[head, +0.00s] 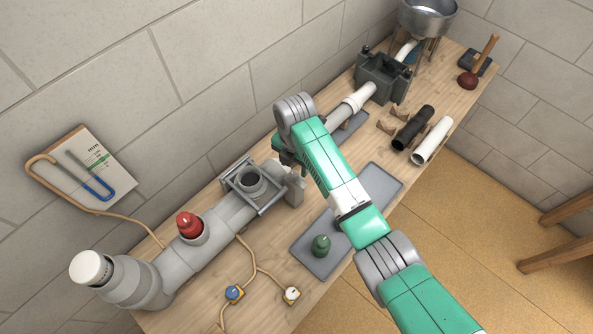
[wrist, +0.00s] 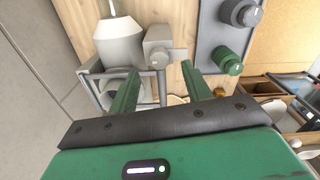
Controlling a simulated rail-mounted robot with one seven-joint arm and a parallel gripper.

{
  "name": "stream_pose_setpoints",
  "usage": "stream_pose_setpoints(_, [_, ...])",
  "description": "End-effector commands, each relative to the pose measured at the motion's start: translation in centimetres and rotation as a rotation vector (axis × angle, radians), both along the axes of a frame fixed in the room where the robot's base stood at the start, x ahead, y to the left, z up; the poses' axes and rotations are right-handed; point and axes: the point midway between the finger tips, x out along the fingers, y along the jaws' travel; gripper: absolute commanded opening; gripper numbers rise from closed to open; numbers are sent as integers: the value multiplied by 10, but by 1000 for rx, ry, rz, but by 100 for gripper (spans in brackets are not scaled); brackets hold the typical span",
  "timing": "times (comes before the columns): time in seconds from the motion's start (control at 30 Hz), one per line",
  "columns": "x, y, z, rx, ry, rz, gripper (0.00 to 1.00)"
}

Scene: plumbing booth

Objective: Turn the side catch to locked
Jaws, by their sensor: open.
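A grey pipe run (head: 225,218) lies on the bench, with a metal frame (head: 262,208) around its dark open port (head: 250,181). A light grey block with a small knob, which looks like the side catch (head: 295,190), stands at the frame's right side. In the wrist view the catch (wrist: 160,52) lies just beyond my fingertips, roughly between them. My gripper (wrist: 160,74) is open, its two green fingers apart and empty. I cannot tell contact or the catch's lock position. In the head view my arm mostly hides the gripper.
A grey tray (head: 304,249) with a green plug (head: 320,246) lies to the right. A red plug (head: 190,226) sits in the pipe. Black (head: 413,128) and white tubes (head: 433,141) lie farther back. A wall gauge (head: 90,165) hangs left.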

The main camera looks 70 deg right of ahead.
Motion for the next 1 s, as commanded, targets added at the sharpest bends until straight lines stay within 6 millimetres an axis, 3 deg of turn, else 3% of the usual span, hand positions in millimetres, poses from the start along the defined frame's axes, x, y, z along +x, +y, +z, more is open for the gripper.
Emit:
stream_pose_setpoints(0.1, [0,1,-24,1,2,0,49])
stream_pose_setpoints(0.23, [1,0,-40,0,-1,0,49])
stream_pose_setpoints(0.57, [1,0,-45,-1,-2,0,49])
stream_pose_setpoints(0.8, [1,0,-45,-1,-2,0,4])
stream_pose_setpoints(1.0, [1,0,-45,-1,-2,-11,4])
